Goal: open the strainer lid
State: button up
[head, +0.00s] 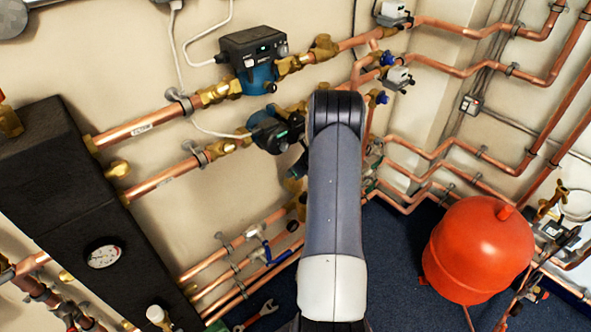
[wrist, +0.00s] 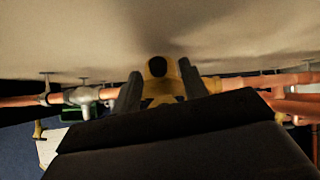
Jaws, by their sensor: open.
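In the wrist view a brass fitting (wrist: 164,88) sits on the copper pipe line, with a dark round end facing me. It looks like the strainer, but I cannot tell whether the dark round part is its lid or an opening. My gripper (wrist: 159,76) is open, with one dark finger on each side of this fitting. I cannot tell whether either finger touches it. The lower part of the fitting is hidden behind my gripper's dark body. In the head view my arm hides the gripper and the fitting.
Copper pipes (wrist: 285,80) run left and right of the fitting, close to the pale wall. In the head view a blue pump (head: 254,65), a black manifold box (head: 75,190), a red tank (head: 480,250) and a wrench (head: 258,314) on the dark floor surround my arm.

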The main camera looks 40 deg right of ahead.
jog(key=v, duration=1)
jog(key=shift+s+r, duration=0.2)
jog(key=shift+r, duration=0.15)
